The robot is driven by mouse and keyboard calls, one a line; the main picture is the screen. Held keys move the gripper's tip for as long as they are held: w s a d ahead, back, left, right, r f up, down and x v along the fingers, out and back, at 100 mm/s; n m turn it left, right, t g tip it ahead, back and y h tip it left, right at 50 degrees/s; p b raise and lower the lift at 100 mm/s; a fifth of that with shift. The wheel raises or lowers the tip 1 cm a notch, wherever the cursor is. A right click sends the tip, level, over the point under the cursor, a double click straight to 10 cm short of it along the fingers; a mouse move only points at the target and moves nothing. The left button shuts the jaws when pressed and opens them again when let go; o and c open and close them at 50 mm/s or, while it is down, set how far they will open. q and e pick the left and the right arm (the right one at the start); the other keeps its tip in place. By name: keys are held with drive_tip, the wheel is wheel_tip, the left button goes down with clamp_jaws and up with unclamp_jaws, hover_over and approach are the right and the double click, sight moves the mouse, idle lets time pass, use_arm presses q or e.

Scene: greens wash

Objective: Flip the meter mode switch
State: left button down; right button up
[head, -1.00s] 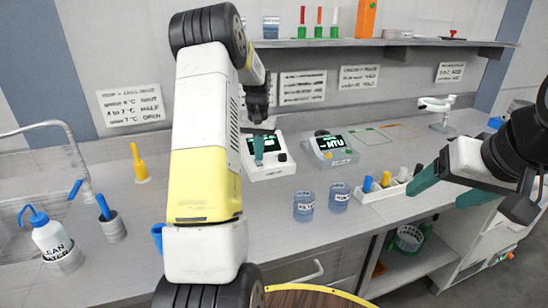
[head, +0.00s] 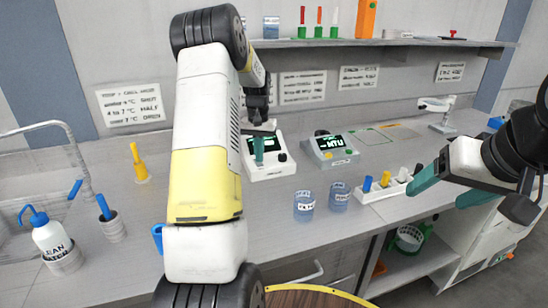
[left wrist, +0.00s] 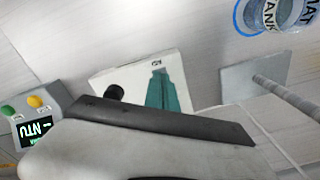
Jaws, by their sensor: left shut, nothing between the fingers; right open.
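A white meter (head: 282,168) with a dark screen and a black knob (head: 282,157) stands on the counter, partly hidden by my left arm. My left gripper (head: 259,152) is shut and empty, its teal fingers pointing down over this meter's face. The left wrist view shows the teal fingers (left wrist: 165,92) in front of the white meter, beside its black knob (left wrist: 113,92). Whether they touch it, I cannot tell. A grey meter (head: 331,149) with a lit NTU display stands to the right. I cannot make out a mode switch. My right gripper (head: 448,186) is open and empty at the right.
A white rack (head: 384,189) with coloured pieces lies near the counter's front edge. A wash bottle (head: 51,237) and sink are at the left. A shelf (head: 380,42) runs above the counter.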

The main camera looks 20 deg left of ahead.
use_arm(q)
drive_tip(key=shift+f, duration=0.7)
idle(0.3)
drive_tip(key=shift+r, duration=3.55)
drive_tip(key=shift+r, duration=0.1)
